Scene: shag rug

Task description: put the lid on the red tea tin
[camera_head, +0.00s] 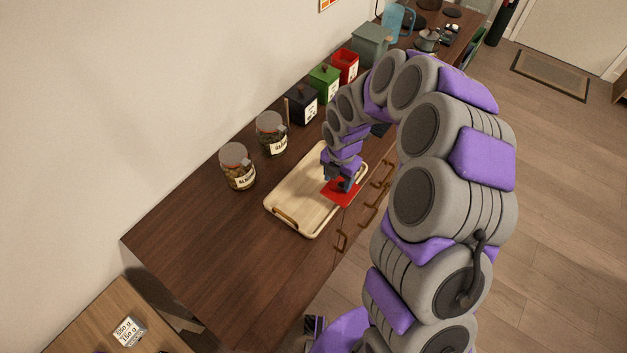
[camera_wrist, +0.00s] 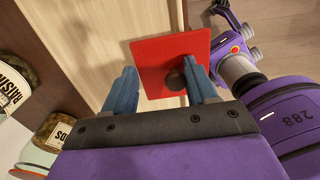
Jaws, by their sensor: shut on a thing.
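The red tea tin (camera_head: 347,72) stands at the back of the counter, by the wall. It has a pale label, and its top appears open, with no knob on it. A flat square red lid (camera_head: 338,197) is at the right side of the wooden tray (camera_head: 291,191). In the wrist view the lid (camera_wrist: 158,52) shows a dark round knob between my blue fingers. My gripper (camera_head: 343,185) is shut on the lid; it also shows in the wrist view (camera_wrist: 162,72). Whether the lid touches the tray is unclear.
A green tin (camera_head: 324,84) and a black tin (camera_head: 300,105), both with knobbed lids, stand in line left of the red tin. A grey-green container (camera_head: 371,45) stands beyond it. Two glass jars (camera_head: 237,167) (camera_head: 271,134) stand between tray and wall.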

